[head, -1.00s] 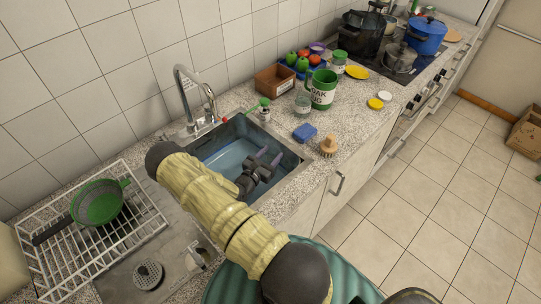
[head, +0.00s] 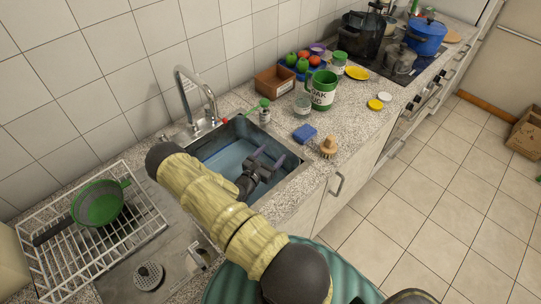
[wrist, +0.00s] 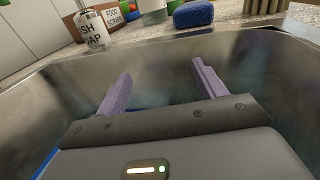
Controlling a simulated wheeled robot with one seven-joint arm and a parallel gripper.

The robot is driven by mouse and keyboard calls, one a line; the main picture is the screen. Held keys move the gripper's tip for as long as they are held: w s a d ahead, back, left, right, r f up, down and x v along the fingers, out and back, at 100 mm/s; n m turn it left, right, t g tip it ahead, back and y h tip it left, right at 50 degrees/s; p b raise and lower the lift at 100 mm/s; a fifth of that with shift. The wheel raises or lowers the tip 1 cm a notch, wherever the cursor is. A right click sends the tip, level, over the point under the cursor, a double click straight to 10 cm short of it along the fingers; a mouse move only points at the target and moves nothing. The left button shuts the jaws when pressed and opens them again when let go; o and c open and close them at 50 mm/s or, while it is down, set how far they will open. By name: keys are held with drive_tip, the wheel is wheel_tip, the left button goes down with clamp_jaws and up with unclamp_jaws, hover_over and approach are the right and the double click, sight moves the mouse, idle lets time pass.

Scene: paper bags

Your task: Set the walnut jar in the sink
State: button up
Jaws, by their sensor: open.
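My gripper (head: 269,156) is open and empty, over or inside the sink (head: 226,141) near its right side. In the wrist view its two purple fingers (wrist: 161,72) are apart, with the metal sink wall (wrist: 155,55) before them and nothing between them. Two jars stand on the counter beyond the sink: a small clear jar (head: 302,105) in front of the green mug, and a jar with a green lid (head: 339,62) behind the mug. Their labels are too small to read, so I cannot tell which is the walnut jar.
A soap bottle (head: 264,115) stands at the sink's back right corner, near the faucet (head: 207,105). A blue sponge (head: 305,134) and a wooden brush (head: 328,148) lie right of the sink. A green mug (head: 322,90) and brown box (head: 275,82) stand behind.

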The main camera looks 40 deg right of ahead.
drive_tip(key=shift+r+p, duration=0.35)
drive_tip(key=shift+r, duration=0.15)
drive_tip(key=b+v, duration=0.3)
drive_tip(key=v, duration=0.4)
drive_tip(key=shift+a+f, duration=0.2)
drive_tip(key=shift+a, duration=0.05)
